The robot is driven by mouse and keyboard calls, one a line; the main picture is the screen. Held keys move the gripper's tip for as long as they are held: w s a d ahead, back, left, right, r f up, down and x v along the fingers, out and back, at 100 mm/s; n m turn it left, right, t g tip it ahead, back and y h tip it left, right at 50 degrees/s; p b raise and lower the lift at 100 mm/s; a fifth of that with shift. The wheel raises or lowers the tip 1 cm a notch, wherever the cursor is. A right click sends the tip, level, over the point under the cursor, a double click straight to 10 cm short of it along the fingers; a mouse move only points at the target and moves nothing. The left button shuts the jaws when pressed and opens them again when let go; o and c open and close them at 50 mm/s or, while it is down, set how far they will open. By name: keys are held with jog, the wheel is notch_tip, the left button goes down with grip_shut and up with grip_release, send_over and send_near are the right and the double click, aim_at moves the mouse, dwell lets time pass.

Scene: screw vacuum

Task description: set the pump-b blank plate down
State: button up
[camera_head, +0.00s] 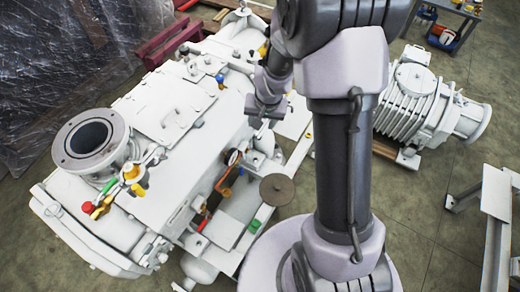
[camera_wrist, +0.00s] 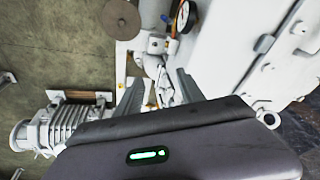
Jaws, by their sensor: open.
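A flat round brown disc (camera_head: 277,189), which looks like the blank plate, is beside the lower right side of the big white pump (camera_head: 185,125). In the wrist view the disc (camera_wrist: 121,18) is at the top, beyond my fingers, with a small mark at its centre. Whether it rests on a support or is fixed there I cannot tell. My gripper (camera_head: 264,113) is above the right side of the pump, apart from the disc. In the wrist view my gripper (camera_wrist: 158,92) is open, with no plate between its fingers.
A round gauge (camera_wrist: 183,17) and pipes stand close beyond my fingers. A smaller ribbed pump (camera_head: 420,105) stands at the right. Valves with coloured handles (camera_head: 132,175) and an open round flange (camera_head: 90,140) are on the big pump.

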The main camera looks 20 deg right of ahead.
jog(key=s+a+r, duration=0.3)
jog(key=r, duration=0.8)
jog(key=s+a+r+t, duration=0.1)
jog(key=s+a+r, duration=0.1)
jog(key=s+r, duration=0.2)
jog(key=s+a+r+y, duration=0.1)
jog(key=s+r, duration=0.3)
jog(key=s, duration=0.5)
jog(key=s+a+r+n+t+y, duration=0.1)
jog(key=s+a+r, duration=0.3)
jog(key=s+r, duration=0.1)
jog(key=shift+s+t, duration=0.3)
jog(key=shift+s, duration=0.5)
jog(key=shift+a, duration=0.1)
